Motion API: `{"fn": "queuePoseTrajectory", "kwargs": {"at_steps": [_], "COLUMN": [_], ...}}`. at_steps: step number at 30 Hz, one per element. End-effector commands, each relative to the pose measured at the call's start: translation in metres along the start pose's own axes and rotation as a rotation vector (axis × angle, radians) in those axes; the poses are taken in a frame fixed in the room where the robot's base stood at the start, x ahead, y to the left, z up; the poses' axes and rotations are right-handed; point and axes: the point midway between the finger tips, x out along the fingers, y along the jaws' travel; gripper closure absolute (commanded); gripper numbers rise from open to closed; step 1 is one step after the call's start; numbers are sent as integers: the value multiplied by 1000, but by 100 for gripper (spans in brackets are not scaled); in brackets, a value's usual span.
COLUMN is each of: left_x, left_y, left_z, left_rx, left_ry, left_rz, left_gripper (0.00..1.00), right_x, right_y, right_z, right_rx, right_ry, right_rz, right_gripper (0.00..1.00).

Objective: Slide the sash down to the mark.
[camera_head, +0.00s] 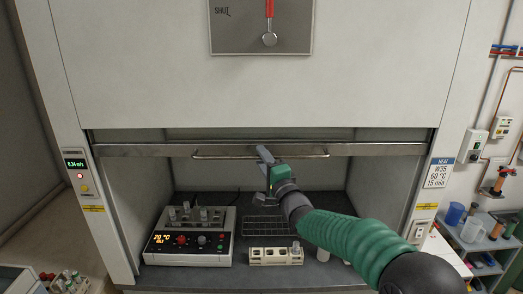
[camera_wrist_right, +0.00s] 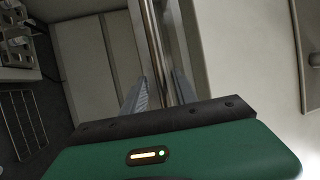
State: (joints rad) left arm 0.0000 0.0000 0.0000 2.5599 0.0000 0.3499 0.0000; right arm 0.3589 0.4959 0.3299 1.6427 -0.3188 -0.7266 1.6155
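The sash (camera_head: 370,149) is a wide panel edge with a metal lower rail across the hood front, partly raised above the worktop. A thin handle bar (camera_head: 215,156) runs along the rail. My right gripper (camera_head: 264,154) is at the middle of the handle. In the right wrist view, the fingers (camera_wrist_right: 160,88) stand apart on either side of the metal bar (camera_wrist_right: 153,40); I cannot tell if they touch it. Yellow labels are on the left post (camera_head: 93,208) and right post (camera_head: 426,206); I cannot tell which is the mark. My left gripper is not in view.
Inside the hood are a control unit with a lit display (camera_head: 190,245), a pale block holder (camera_head: 275,256) and a wire rack (camera_head: 262,228). My right arm crosses the opening. A trolley with a blue jug (camera_head: 454,213) stands at right.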

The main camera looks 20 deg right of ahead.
Motion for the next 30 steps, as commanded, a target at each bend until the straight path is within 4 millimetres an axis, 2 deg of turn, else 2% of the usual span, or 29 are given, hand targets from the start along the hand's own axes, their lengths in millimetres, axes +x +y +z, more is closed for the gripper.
{"fn": "queuePoseTrajectory", "kwargs": {"at_steps": [3,10,18,30], "left_x": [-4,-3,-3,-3], "left_y": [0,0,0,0], "left_z": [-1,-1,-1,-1], "left_rx": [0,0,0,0], "left_ry": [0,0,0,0], "left_rz": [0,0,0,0], "left_gripper": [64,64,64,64], "right_x": [8,8,8,8], "right_y": [0,1,1,3], "right_z": [0,0,0,0], "right_rx": [0,0,0,0], "right_ry": [1,1,0,0], "right_rz": [1,1,2,5], "right_gripper": [66,66,100,100]}}
